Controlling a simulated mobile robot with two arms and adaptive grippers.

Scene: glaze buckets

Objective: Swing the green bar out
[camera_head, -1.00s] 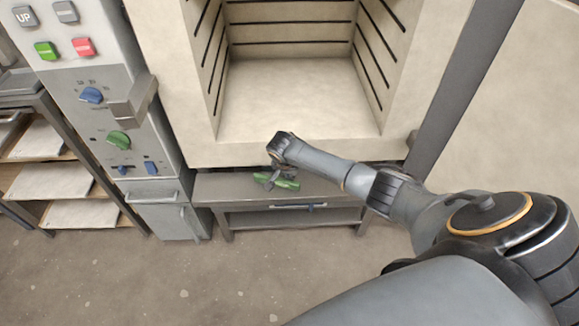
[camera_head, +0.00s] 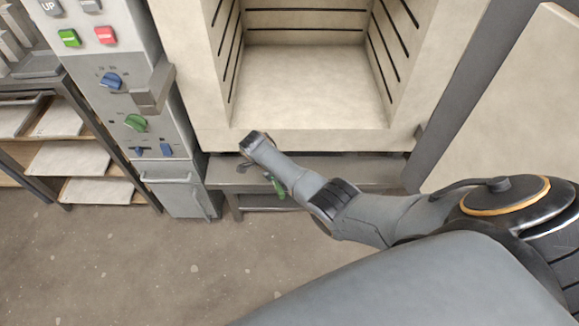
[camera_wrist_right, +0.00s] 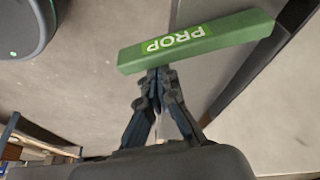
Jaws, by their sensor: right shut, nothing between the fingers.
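The green bar (camera_head: 275,187) shows in the head view at the front of the grey bench below the kiln opening. It points out from the bench front, partly hidden behind my right arm. In the right wrist view the bar (camera_wrist_right: 197,41), marked PROP, crosses the top of the picture at a slant. My right gripper (camera_wrist_right: 157,74) is shut and empty, its fingertips at the bar's near side. I cannot tell for sure whether they touch it. In the head view my right gripper (camera_head: 245,168) is just left of the bar. My left gripper is not in view.
The open kiln chamber (camera_head: 310,85) is above the bench (camera_head: 370,172). A control panel (camera_head: 130,105) with buttons and knobs stands to its left, and shelves with pale boards (camera_head: 70,160) stand farther left. The kiln door (camera_head: 510,110) stands open at right. The floor in front is clear.

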